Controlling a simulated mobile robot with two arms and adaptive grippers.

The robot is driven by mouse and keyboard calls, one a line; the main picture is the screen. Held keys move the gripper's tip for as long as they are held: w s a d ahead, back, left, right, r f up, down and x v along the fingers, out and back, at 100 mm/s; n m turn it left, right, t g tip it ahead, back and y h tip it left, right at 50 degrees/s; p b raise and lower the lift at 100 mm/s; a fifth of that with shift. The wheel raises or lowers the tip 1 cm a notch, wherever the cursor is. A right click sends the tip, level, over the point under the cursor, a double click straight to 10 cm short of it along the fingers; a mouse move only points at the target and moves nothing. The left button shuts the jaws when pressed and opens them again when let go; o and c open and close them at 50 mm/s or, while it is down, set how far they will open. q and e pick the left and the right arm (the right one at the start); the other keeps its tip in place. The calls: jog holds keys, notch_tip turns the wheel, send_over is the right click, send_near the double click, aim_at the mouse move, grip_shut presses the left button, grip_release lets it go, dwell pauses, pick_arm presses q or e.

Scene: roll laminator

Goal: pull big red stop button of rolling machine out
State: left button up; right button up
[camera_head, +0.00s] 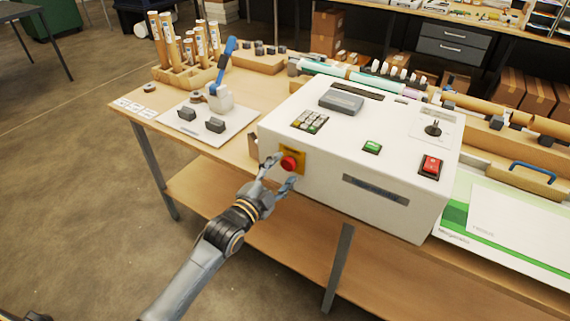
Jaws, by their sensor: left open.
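The big red stop button (289,163) sits on a yellow plate (301,155) on the front face of the white rolling machine (330,157), near its left end. My left gripper (281,173) is open in front of the button. One finger is at the button's left and the other is below it. I cannot tell whether either finger touches the button. My right gripper is not in view.
A blue-handled device (222,95) stands on the wooden table (135,100) at left. Open floor lies in front.

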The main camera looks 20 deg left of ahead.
pick_arm(q)
jog(key=shift+x, duration=0.85)
jog(key=shift+c, duration=0.3)
grip_shut()
jog(key=shift+s+p, duration=0.35)
jog(key=shift+p, duration=0.2)
jog(key=shift+f, duration=0.15)
jog(key=shift+o, duration=0.3)
grip_release()
jog(key=shift+s+a, duration=0.1)
jog(key=shift+s, duration=0.05)
jog(key=shift+s, duration=0.15)
